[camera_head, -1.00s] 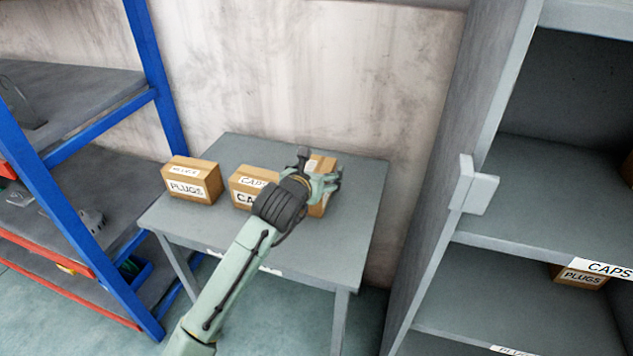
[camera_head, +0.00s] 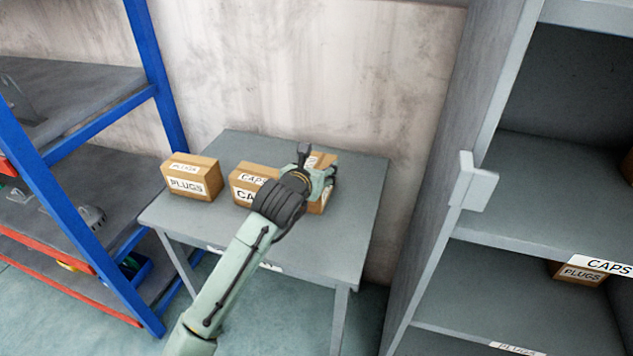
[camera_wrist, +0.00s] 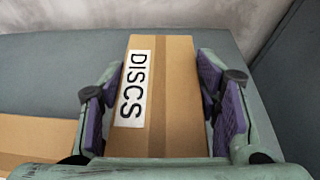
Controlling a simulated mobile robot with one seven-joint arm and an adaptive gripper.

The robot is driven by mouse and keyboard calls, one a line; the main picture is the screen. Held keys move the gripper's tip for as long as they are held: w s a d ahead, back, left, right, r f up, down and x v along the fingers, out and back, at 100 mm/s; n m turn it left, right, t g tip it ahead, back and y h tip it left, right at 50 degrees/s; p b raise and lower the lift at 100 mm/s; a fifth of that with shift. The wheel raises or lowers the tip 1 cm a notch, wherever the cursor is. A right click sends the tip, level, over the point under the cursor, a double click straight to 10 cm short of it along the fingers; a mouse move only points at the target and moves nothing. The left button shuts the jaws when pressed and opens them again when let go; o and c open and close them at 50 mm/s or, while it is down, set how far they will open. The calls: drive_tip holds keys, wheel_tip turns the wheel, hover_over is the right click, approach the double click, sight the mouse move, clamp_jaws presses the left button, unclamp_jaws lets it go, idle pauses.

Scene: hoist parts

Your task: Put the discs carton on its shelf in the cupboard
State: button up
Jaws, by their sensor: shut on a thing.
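The discs carton (camera_wrist: 170,97) is a brown box with a white DISCS label, seen in the wrist view between the purple pads of my gripper (camera_wrist: 165,105). In the head view the carton (camera_head: 327,162) stands at the right of the grey table, mostly hidden behind my gripper (camera_head: 318,185). My gripper is shut on the carton's two sides. Whether the carton touches the table cannot be told. The open grey cupboard (camera_head: 535,225) stands at the right, with one shelf edge labelled CAPS (camera_head: 603,266) and a lower one labelled PLUGS (camera_head: 517,348). No DISCS shelf label shows.
A caps carton (camera_head: 243,185) and a plugs carton (camera_head: 190,180) stand left of my gripper on the table (camera_head: 340,250). Another plugs carton (camera_head: 580,273) sits inside the cupboard. The cupboard's side wall and handle-like bracket (camera_head: 474,183) face the table. A blue rack (camera_head: 60,185) stands left.

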drive_tip(key=c, duration=0.4)
drive_tip(key=shift+r, duration=0.1)
drive_tip(key=shift+c, duration=0.2)
drive_tip(key=shift+r+b, duration=0.4)
drive_tip(key=shift+r, duration=0.15)
wheel_tip(320, 180, up, 2)
drive_tip(key=shift+b, duration=0.35)
drive_tip(key=s+a+r+b, duration=0.1)
drive_tip(key=s+b, duration=1.4)
drive_tip(key=shift+s+r+b, duration=0.25)
drive_tip(key=shift+s+b, duration=0.05)
drive_tip(key=shift+s, duration=0.1)
